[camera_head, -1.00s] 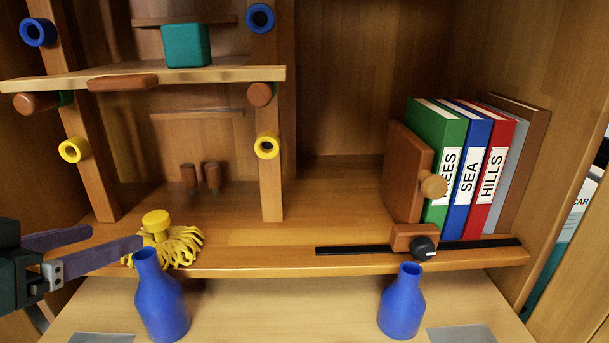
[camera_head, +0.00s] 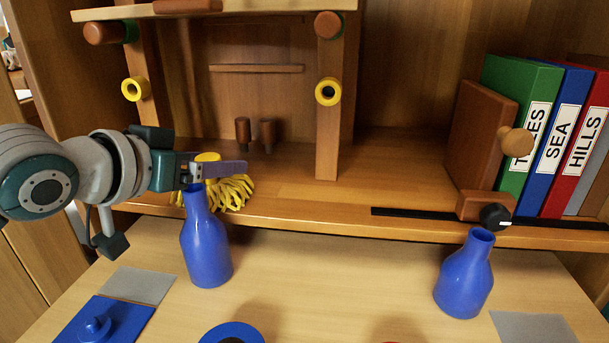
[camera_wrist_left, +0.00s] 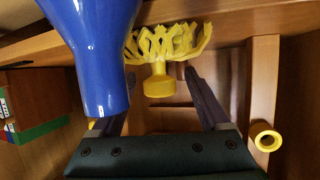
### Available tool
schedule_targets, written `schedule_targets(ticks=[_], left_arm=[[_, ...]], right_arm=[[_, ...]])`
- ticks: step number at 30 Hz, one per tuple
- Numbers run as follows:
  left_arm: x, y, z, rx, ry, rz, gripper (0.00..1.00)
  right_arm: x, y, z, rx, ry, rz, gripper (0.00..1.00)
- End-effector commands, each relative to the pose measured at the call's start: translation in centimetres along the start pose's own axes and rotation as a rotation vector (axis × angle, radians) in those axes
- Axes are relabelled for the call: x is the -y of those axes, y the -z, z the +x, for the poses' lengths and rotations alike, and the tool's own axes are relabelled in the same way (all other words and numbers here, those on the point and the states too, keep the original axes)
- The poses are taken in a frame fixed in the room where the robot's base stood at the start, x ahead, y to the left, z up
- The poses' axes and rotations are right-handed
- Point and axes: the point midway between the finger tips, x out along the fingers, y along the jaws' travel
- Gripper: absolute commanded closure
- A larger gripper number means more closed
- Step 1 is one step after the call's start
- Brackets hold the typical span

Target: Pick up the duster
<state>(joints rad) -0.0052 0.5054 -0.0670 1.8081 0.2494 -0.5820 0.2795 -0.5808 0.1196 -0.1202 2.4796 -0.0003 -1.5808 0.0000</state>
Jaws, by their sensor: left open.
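In the left wrist view the duster's yellow knob (camera_wrist_left: 159,84) shows between my open fingers, with the strands beyond. My left gripper (camera_head: 222,170) is open at the duster, its fingers on either side of the knob. Whether they touch it I cannot tell. In the head view the gripper hides part of the knob. My right gripper is not in view.
A blue bottle (camera_head: 206,244) stands in front of the duster, close to my left gripper. It also looms in the left wrist view (camera_wrist_left: 98,50). A second blue bottle (camera_head: 465,275) stands to the right. A wooden post (camera_head: 328,130) rises right of the duster.

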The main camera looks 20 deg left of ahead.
Motion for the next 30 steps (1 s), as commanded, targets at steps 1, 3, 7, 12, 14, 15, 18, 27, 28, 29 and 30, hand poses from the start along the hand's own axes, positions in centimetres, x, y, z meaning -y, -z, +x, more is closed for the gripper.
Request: schedule_targets(ticks=[1,3,7,12,14,15,18,27,28,29,30], left_arm=[[0.0,0.02,0.02,0.001,0.0,0.0,0.21],[-0.01,0.04,-0.01,0.001,0.0,0.0,0.21],[-0.02,0.04,-0.03,0.001,0.0,0.0,0.28],[-0.02,0.03,-0.04,0.001,0.0,-0.001,0.47],[-0.02,0.03,-0.04,0.001,0.0,-0.001,0.54],[-0.02,0.03,-0.04,0.001,0.0,-0.001,0.59],[-0.02,0.03,-0.04,0.001,0.0,-0.001,0.7],[-0.02,0.01,-0.04,0.001,0.0,-0.001,1.0],[-0.02,0.01,-0.04,0.001,0.0,-0.001,1.0],[-0.02,0.01,-0.04,0.001,0.0,-0.001,1.0],[-0.02,0.01,-0.04,0.001,0.0,-0.001,1.0]], right_arm=[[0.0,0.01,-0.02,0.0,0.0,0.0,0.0],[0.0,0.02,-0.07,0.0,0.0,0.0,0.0],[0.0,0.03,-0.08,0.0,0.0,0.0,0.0],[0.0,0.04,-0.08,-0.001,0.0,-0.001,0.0],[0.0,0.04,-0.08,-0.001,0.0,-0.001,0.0],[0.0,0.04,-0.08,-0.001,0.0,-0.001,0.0],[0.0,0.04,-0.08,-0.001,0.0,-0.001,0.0],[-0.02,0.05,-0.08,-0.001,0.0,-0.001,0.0],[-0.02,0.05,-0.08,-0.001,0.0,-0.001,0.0],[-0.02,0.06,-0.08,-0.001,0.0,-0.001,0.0],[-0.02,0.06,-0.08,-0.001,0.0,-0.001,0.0]])
